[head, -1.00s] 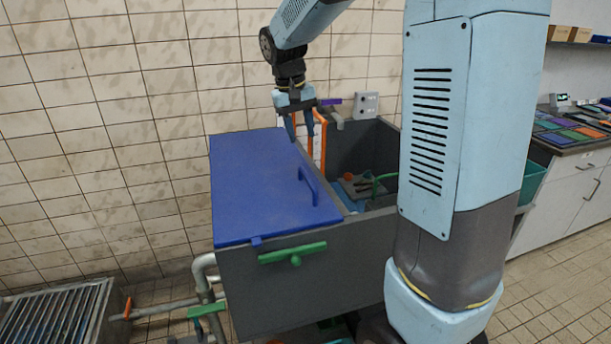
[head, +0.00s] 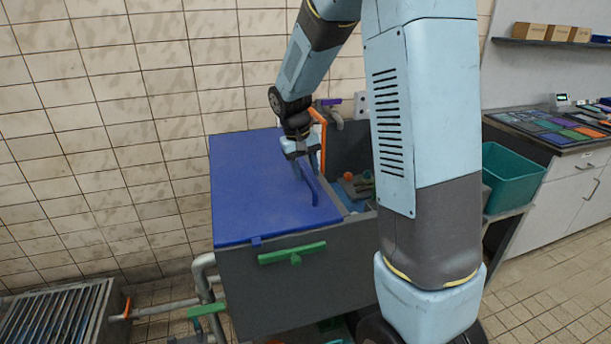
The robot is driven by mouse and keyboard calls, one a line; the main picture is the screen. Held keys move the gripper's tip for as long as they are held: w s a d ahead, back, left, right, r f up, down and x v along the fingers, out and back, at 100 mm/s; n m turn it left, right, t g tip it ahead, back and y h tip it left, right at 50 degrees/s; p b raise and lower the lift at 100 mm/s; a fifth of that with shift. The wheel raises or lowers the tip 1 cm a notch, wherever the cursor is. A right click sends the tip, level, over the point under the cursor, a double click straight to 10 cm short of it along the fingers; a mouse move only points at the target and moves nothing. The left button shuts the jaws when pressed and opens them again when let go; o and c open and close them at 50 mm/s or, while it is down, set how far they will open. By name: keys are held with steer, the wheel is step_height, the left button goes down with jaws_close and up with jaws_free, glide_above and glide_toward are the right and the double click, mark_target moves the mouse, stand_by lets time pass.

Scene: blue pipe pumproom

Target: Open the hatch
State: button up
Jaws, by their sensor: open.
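The hatch (head: 250,190) is a flat blue lid, lying closed over the left part of a dark grey box (head: 300,285) in the head view. A blue bar handle (head: 311,189) stands on the lid near its right edge. My gripper (head: 303,172) is open, pointing down at the far end of the handle. Its fingers overlap the handle in the picture, and I cannot tell whether they touch it. A green T-shaped latch (head: 293,253) sits on the front wall of the box, below the lid's front edge.
The box's right part is open, with small items inside, partly hidden by my arm. An orange pipe (head: 321,135) rises behind it. A teal bin (head: 512,178) stands right. Grey pipes (head: 202,275) and a metal grate (head: 55,318) are at lower left.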

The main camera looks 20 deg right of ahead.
steer(key=shift+d+f, duration=0.2)
steer(key=shift+f, duration=0.8)
steer(key=shift+c, duration=0.3)
jaws_close()
